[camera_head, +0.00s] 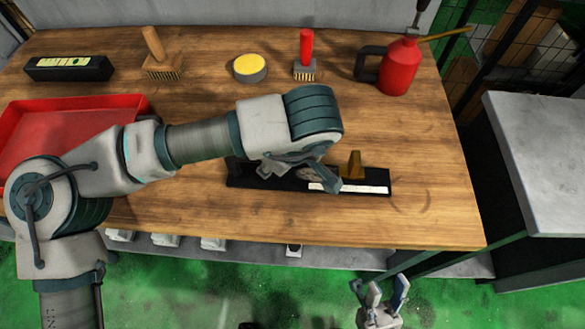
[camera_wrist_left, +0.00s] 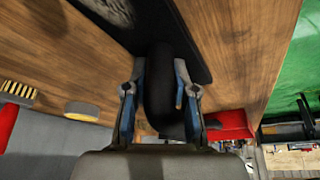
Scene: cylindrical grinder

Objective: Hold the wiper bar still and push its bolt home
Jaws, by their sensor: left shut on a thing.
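A flat black base (camera_head: 240,180) lies near the front of the wooden bench, with a white strip (camera_head: 350,188) along its right front edge and a brass-coloured upright piece (camera_head: 352,165) at its right. My left gripper (camera_wrist_left: 160,98) is over this base, its fingers on either side of a black rounded part (camera_wrist_left: 160,75), shut on it. This part stands by the black base (camera_wrist_left: 190,35); I cannot tell whether it is the wiper bar. The left hand hides part of the base in the head view. No bolt can be made out. My right gripper (camera_head: 383,297) is open and empty, below the bench's front edge.
A red tray (camera_head: 20,112) is at left, partly behind my left arm. A black box (camera_head: 68,68), two brushes (camera_head: 162,62) (camera_head: 305,62), a yellow-topped tin (camera_head: 250,68) and a red oil can (camera_head: 402,68) stand along the back. A grey cabinet (camera_head: 540,140) is at right.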

